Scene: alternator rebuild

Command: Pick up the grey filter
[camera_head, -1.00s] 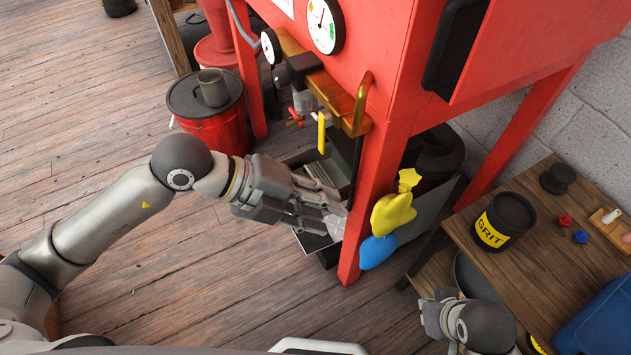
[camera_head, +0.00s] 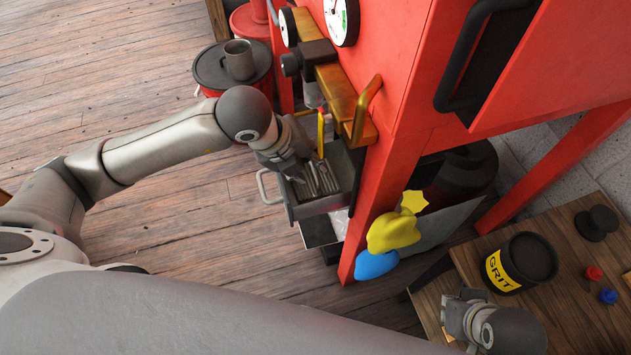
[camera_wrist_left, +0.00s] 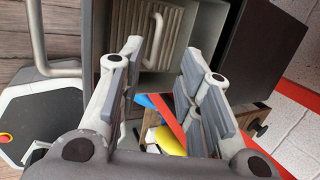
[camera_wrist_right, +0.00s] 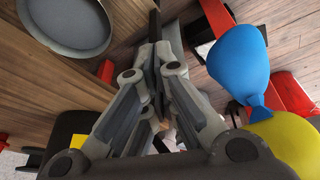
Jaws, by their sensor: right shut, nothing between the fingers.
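The grey filter (camera_head: 323,179) is a ridged, pleated grey panel inside an open grey drawer (camera_head: 331,202) under the red cabinet. It also shows in the left wrist view (camera_wrist_left: 158,32), beyond the fingers. My left gripper (camera_head: 298,180) is over the drawer's left part, close to the filter, and hides some of it. In the left wrist view my left gripper (camera_wrist_left: 160,68) is open with nothing between its fingers. My right gripper (camera_head: 456,318) is at the lower right beside the wooden table. In the right wrist view my right gripper (camera_wrist_right: 158,62) is shut and empty.
A brass bar (camera_head: 352,108) and gauges are above the drawer. A GRIT can (camera_head: 522,262) stands on the wooden table (camera_head: 548,312).

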